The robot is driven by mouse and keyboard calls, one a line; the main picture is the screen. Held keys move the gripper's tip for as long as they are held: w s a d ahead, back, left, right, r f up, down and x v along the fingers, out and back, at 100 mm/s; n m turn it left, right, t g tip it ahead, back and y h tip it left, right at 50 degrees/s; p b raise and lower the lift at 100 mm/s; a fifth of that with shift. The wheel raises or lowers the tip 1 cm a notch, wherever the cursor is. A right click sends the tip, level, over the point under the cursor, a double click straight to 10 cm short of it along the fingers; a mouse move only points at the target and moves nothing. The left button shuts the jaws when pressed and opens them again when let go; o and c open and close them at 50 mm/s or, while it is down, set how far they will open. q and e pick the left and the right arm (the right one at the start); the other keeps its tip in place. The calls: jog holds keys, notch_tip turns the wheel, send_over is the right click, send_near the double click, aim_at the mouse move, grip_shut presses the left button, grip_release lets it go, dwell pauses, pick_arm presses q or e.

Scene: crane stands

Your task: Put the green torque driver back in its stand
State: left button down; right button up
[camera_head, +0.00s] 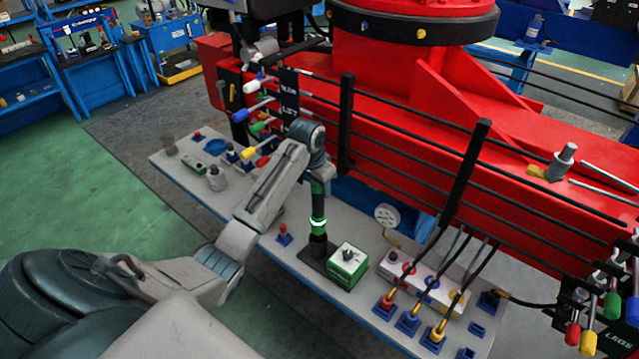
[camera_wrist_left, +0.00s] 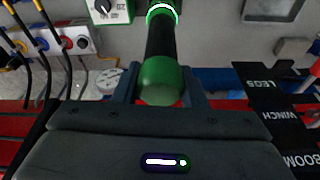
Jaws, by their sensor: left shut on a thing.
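The green torque driver (camera_head: 318,207) stands upright in the head view, with a lit green ring around its middle. Its lower end meets the black stand (camera_head: 312,266) on the grey bench; I cannot tell whether it is fully seated. My left gripper (camera_head: 318,182) reaches down from above and is shut on the driver's top. In the left wrist view the driver's rounded green end (camera_wrist_left: 160,80) sits between the two fingers of the left gripper (camera_wrist_left: 160,95), and the glowing ring shows beyond it. My right gripper is not in view.
A green box with a dial (camera_head: 347,264) stands just right of the stand. A small red-topped blue piece (camera_head: 284,234) is to its left. Cabled coloured plugs (camera_head: 409,320) stand farther right. Black rails (camera_head: 400,150) and the red crane (camera_head: 415,85) rise behind the bench.

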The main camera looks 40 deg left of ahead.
aim_at(318, 196)
pick_arm(q)
jog(key=shift+s+b+x, duration=0.2)
jog(key=shift+b+x, duration=0.05)
jog(key=shift+x, duration=0.8)
jog(key=shift+s+b+x, duration=0.2)
jog(key=shift+s+x, duration=0.05)
jog(key=shift+x, duration=0.75)
jog(key=shift+s+b+x, duration=0.2)
jog(key=shift+b+x, duration=0.05)
jog(key=shift+x, duration=0.8)
jog(key=c, duration=0.8)
grip_release()
jog(key=shift+a+f, duration=0.1)
jog(key=shift+s+f, duration=0.1)
jog(key=shift+p+v, duration=1.1)
jog(key=shift+v, duration=1.4)
